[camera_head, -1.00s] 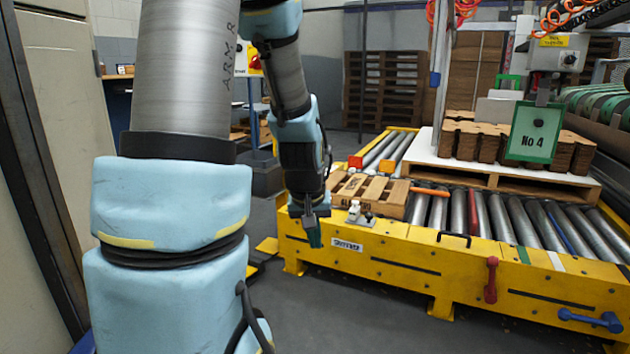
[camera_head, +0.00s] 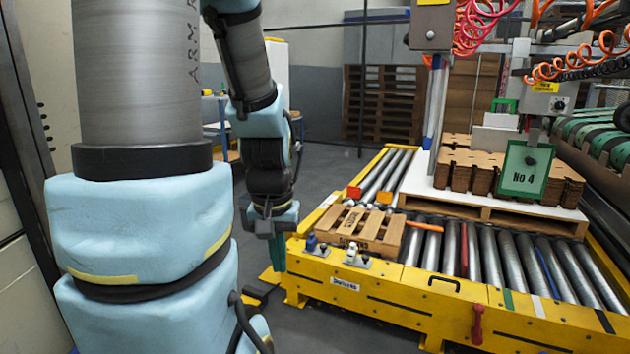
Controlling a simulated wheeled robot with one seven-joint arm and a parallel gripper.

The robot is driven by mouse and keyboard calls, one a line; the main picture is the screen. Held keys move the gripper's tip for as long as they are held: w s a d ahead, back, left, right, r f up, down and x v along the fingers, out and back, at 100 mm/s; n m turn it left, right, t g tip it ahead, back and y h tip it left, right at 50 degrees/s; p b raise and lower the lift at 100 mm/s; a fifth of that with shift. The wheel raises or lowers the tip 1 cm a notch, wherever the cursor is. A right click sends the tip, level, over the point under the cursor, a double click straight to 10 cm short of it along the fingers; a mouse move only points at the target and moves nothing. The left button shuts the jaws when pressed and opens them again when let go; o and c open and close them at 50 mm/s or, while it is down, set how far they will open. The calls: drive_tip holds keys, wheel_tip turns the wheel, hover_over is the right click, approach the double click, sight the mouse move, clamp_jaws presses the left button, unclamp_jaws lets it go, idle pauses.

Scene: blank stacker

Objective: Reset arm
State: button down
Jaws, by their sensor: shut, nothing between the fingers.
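My arm, light blue and grey, fills the left of the head view. Its far end hangs down at centre-left, with my gripper (camera_head: 278,268) pointing at the floor. The dark green fingers are shut and empty. The gripper appears just left of the near left corner of the yellow conveyor frame (camera_head: 400,313) and shows no contact with it. The gripper's upper part is partly hidden by the wrist.
A small wooden pallet (camera_head: 352,228) lies on the rollers. Blue (camera_head: 312,246) and white (camera_head: 352,257) fittings sit on the frame's near edge. A white-topped pallet (camera_head: 430,192) bears stacked brown blanks (camera_head: 462,172) behind a green No 4 sign (camera_head: 524,168).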

wheel_tip(320, 180, up, 19)
drive_tip(key=p, duration=1.6)
drive_tip(key=shift+p, duration=0.4)
